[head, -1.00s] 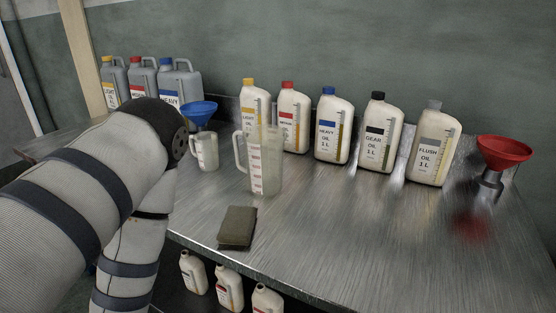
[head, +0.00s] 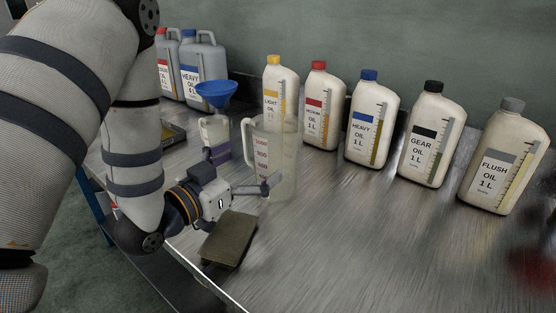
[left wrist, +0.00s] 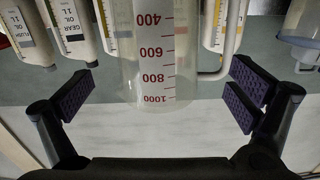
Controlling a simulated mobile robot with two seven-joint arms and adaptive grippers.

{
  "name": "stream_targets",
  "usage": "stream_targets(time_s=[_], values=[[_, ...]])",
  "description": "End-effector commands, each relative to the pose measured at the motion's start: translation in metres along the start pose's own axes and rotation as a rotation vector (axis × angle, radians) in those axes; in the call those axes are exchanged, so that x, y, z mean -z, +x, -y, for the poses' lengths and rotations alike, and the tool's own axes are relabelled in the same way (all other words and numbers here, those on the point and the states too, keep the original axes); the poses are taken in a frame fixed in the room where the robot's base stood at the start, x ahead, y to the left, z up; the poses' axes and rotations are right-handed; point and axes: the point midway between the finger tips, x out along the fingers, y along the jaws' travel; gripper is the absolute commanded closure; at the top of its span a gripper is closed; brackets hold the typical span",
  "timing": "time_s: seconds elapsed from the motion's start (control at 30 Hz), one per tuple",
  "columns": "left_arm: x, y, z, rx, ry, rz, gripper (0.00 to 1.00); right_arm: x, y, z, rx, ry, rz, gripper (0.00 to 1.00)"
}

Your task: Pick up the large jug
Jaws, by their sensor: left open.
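The large jug (head: 284,152) is clear, with red markings and a handle on its left side, and stands upright on the metal bench. My left gripper (head: 244,168) is at the jug's near side, with its dark fingers spread. In the left wrist view the jug (left wrist: 150,50) appears upside down between the open fingers of the left gripper (left wrist: 163,97), with gaps on both sides. Its handle is towards the right finger there. My right gripper is not in view.
A smaller jug (head: 213,130) stands left of the large jug, near a blue funnel (head: 215,92). One-litre oil bottles (head: 372,125) line the back, with larger canisters (head: 203,72) at left. A brown-green pad (head: 229,240) lies near the front edge. The bench right of it is clear.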

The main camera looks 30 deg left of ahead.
Motion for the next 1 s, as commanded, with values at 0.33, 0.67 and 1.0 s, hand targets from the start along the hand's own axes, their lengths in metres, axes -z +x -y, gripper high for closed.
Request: stream_targets(time_s=[0.33, 0.67, 1.0], values=[[0.004, 0.056, -0.002, -0.002, 0.001, -0.002, 0.0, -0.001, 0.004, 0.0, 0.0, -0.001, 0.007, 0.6], [0.005, 0.066, -0.002, 0.001, -0.001, -0.001, 0.07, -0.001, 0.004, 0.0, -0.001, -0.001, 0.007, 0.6], [0.005, 0.066, -0.002, 0.001, -0.001, -0.002, 0.44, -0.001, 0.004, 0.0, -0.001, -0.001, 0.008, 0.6]])
